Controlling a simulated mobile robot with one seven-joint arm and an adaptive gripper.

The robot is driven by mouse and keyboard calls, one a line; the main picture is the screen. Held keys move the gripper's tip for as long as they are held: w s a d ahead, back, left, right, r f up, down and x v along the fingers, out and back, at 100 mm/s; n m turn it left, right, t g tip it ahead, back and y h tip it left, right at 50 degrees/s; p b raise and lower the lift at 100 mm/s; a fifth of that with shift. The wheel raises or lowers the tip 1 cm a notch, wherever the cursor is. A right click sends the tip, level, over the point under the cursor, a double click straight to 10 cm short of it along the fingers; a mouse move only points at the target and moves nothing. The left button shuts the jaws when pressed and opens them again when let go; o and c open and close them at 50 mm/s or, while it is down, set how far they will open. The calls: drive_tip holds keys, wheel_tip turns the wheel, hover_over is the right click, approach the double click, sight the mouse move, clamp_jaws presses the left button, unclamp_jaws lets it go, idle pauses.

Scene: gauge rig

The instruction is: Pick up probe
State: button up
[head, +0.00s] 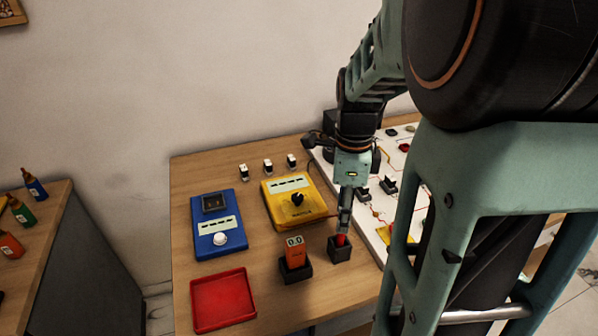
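A red piece (341,240), which looks like a probe, stands in a small black holder (340,253) on the wooden table. My gripper (343,230) points down right above it, its fingertips at or around the red top. The fingers are seen nearly edge-on, so I cannot tell whether they touch or grip it. An orange device with a "0.0" display (295,250) stands in another black holder (294,272) just to the left, apart from my gripper.
A yellow meter box with a black knob (292,203) and a blue box with a white knob (217,226) lie to the left. A red tray (223,300) is at front left. A white circuit board (362,208) lies behind and right of my gripper.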

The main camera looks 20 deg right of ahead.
sight(340, 240)
drive_tip(key=f, duration=0.7)
drive_tip(key=shift+w+d+f, duration=0.1)
drive_tip(key=shift+w+d, duration=0.2)
drive_tip(key=shift+c, duration=0.7)
clamp_jaws()
